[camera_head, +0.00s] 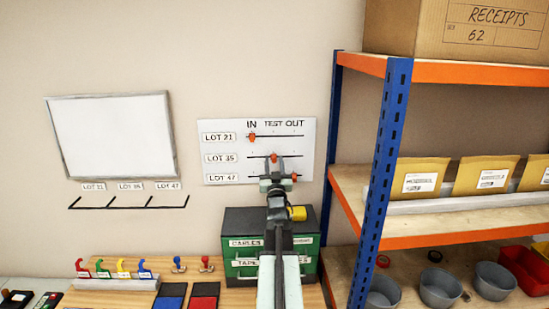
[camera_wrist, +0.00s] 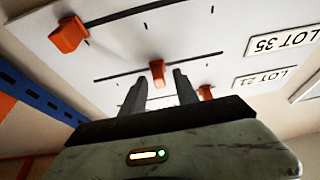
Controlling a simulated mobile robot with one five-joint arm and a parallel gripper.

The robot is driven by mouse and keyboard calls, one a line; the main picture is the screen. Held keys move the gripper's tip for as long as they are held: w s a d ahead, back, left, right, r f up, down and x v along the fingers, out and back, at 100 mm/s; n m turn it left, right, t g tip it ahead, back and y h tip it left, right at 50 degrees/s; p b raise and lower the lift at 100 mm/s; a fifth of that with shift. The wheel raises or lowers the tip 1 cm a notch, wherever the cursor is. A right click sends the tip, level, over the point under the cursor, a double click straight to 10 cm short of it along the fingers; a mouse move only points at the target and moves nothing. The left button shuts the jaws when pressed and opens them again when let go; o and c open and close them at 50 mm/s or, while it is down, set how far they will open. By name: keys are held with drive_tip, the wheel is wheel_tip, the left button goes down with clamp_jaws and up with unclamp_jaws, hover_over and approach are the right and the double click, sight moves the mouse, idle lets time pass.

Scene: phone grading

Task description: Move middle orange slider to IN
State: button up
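A white wall panel (camera_head: 212,168) carries three slider tracks under IN, TEST and OUT. The middle orange slider (camera_head: 273,157), on the LOT 35 track, stands at TEST. The LOT 21 slider (camera_head: 251,136) is at IN and the LOT 47 slider (camera_head: 294,176) at OUT. My gripper (camera_head: 274,163) is raised to the panel at the middle slider. In the wrist view my gripper (camera_wrist: 160,78) is open, and the middle slider (camera_wrist: 157,72) shows between its two dark fingertips, with gaps on both sides. How deep the fingers reach around it is unclear.
The lower LOT 47 slider (camera_wrist: 68,35) is close by in the wrist view. A shelf with a blue post (camera_head: 385,160) stands right of the panel. A whiteboard (camera_head: 110,135) hangs left. A green cabinet (camera_head: 240,250) is below.

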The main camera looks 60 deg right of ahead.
drive_tip(key=shift+w+d+r, duration=0.15)
drive_tip(key=shift+d, duration=0.1)
clamp_jaws()
idle(1.3)
